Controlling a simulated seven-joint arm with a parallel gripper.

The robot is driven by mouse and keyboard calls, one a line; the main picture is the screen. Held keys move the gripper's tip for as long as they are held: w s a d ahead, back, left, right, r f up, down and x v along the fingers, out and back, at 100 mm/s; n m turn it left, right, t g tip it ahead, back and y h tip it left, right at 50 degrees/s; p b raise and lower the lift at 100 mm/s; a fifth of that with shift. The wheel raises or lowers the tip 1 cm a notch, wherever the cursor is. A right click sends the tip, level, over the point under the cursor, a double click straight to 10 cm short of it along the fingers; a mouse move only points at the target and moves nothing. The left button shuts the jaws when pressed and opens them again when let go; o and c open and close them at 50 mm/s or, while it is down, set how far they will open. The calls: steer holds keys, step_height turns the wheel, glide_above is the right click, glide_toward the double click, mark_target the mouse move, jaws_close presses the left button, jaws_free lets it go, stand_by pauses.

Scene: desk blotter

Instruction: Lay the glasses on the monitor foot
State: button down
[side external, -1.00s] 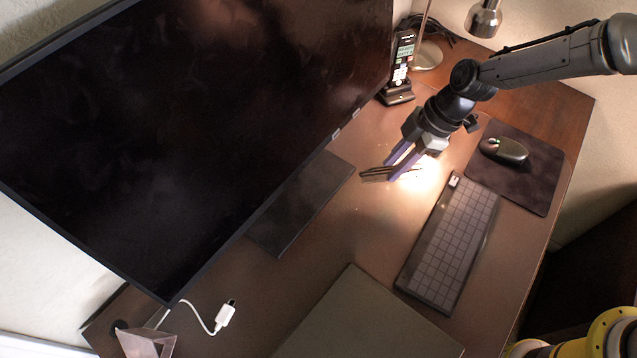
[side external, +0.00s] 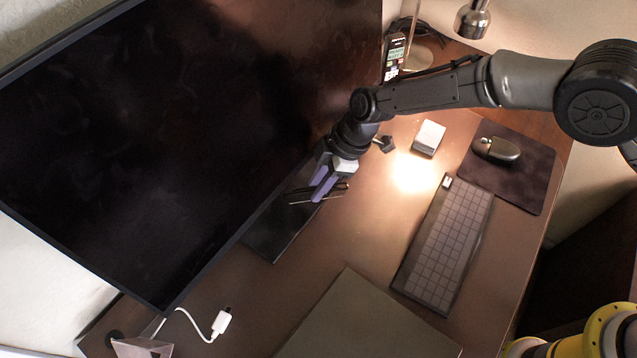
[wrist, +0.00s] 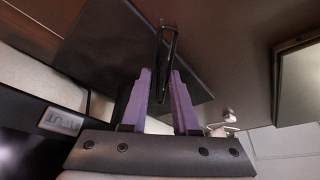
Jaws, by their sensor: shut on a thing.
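The glasses (side external: 302,195) are thin and dark, folded, held between the purple fingers of my gripper (side external: 323,187). In the wrist view the glasses (wrist: 168,42) stick out beyond the fingertips (wrist: 163,78). The monitor foot (side external: 272,236) is a flat dark plate under the big monitor (side external: 170,130). In the side view the glasses overlap the foot's far end. In the wrist view the foot (wrist: 110,48) shows behind and left of them. I cannot tell whether the glasses touch it. The monitor hides part of the foot.
A keyboard (side external: 443,245), a mouse (side external: 497,149) on its pad (side external: 520,182) and a small pale box (side external: 429,137) lie to the right. A phone (side external: 394,56) and a lamp (side external: 472,18) stand at the back. A dark flat panel (side external: 362,320) lies in front; a white cable plug (side external: 221,321) lies left.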

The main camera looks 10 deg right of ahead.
steer(key=shift+f, duration=0.25)
steer(key=shift+f, duration=0.2)
steer(key=c, duration=0.7)
jaws_free()
steer(key=shift+r, duration=0.1)
steer(key=shift+v, duration=6.1)
